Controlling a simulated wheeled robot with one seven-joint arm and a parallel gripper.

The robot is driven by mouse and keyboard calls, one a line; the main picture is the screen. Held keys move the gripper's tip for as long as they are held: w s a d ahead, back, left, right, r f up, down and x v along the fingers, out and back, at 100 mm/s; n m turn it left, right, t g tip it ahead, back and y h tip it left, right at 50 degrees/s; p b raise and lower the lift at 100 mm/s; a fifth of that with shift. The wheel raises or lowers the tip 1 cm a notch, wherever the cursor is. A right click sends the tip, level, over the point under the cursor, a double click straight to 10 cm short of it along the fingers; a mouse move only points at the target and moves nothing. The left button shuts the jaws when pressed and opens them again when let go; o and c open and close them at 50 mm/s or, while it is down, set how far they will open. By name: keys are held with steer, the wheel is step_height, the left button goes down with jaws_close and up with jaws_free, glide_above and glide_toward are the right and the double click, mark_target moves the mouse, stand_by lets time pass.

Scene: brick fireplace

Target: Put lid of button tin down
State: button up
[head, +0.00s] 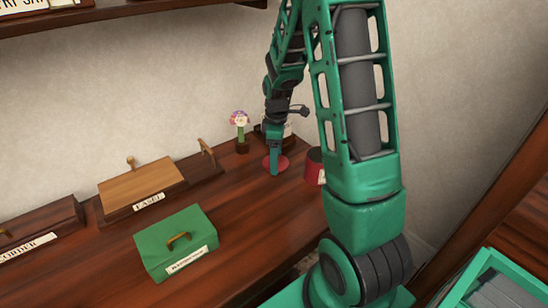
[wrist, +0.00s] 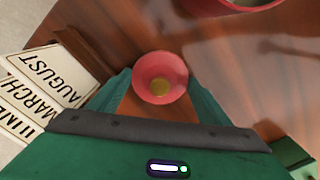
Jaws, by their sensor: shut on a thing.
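The lid of the button tin (wrist: 146,88) is a round red piece with a yellowish knob at its centre. In the wrist view it sits between the two green fingers of my gripper (wrist: 162,82), which is shut on it. In the head view the lid (head: 284,163) shows as a red disc around my gripper's tip (head: 274,170), low over the desk. I cannot tell whether it touches the wood. The red tin (head: 313,166) stands to the right, partly behind my arm. Its rim shows at the wrist view's top edge (wrist: 235,7).
A small flower in a dark pot (head: 241,143) stands near the wall, left of my gripper. A green box with a handle (head: 165,247) and a wooden box labelled EASEL (head: 140,184) lie farther left. Month cards (wrist: 40,85) show in the wrist view. Bare desk lies in front.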

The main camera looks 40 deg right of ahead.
steer(key=o, duration=0.7)
steer(key=shift+o, duration=0.2)
steer(key=shift+r, duration=0.1)
step_height(320, 180, up, 12)
steer(key=s+a+r+m, duration=0.1)
steer(key=s+m, duration=0.7)
steer(key=s, duration=0.6)
steer(key=s+a+r+m, duration=0.2)
steer(key=s+m, duration=0.5)
steer(key=s, duration=0.7)
steer(key=shift+s+r+m, duration=0.25)
steer(key=shift+s+m, duration=0.05)
steer(key=shift+m, duration=0.1)
